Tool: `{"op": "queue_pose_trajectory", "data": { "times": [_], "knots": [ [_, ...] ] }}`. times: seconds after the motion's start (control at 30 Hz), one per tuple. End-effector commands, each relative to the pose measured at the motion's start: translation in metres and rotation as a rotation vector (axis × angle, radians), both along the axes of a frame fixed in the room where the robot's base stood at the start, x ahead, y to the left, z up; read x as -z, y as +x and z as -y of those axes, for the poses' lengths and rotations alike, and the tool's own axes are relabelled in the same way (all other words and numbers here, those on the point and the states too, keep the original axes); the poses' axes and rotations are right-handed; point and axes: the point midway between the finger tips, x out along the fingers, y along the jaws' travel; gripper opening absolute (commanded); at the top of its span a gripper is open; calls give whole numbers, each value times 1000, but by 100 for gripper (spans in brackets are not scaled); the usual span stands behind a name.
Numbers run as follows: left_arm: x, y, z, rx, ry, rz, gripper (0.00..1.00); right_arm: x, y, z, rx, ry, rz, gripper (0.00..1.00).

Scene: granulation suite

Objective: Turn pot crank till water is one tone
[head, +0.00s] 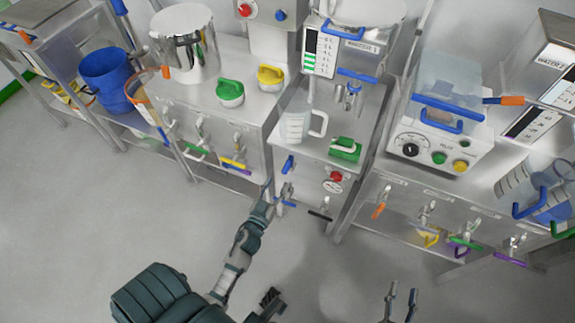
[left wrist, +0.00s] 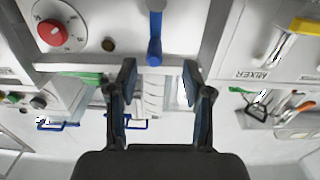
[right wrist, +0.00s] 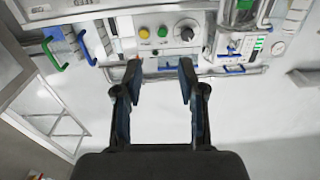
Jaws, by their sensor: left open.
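A shiny steel pot (head: 187,48) stands on the back left counter in the head view. No crank on it can be made out clearly, and its water cannot be seen. My left gripper (head: 274,194) is close to the middle cabinet's front, near a blue handle (head: 287,164). In the left wrist view my left gripper (left wrist: 159,70) is open and empty, with a blue handle (left wrist: 155,35) beyond the gap between its fingers. My right gripper (head: 401,292) is open and empty over the floor, apart from the right cabinet. It also shows in the right wrist view (right wrist: 158,70).
A clear measuring jug (head: 295,123) and a green-handled item (head: 345,149) stand on the middle counter. A red knob (head: 335,176) is on its front. Green (head: 230,91) and yellow (head: 270,76) lidded items sit by the pot. A blue bucket (head: 106,77) is far left. The floor in front is clear.

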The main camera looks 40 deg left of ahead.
Motion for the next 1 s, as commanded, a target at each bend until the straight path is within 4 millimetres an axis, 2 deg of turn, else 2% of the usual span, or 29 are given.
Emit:
{"op": "queue_pose_trajectory", "data": {
  "times": [0.03, 0.3, 0.5, 0.7, 0.97, 1.0],
  "knots": [
    [0, 12, -1, 2, 4, 1, 50, 0, 0, 1, -1, 4, 9, 40],
    [1, 68, -17, 1, 2, 1, 50, -9, 1, -2, -1, 22, 77, 40],
    [3, 99, -26, 0, -2, -1, 50, -18, -1, -6, -3, 37, 133, 40],
    [1, 111, -27, 0, 0, -1, 50, -21, 0, -3, -3, 48, 158, 40],
    [0, 113, -26, 0, 2, 0, 50, -22, 0, -3, -2, 49, 161, 40],
    [0, 113, -26, 0, 1, 0, 45, -22, 0, -3, -2, 49, 161, 40]
  ]
}}
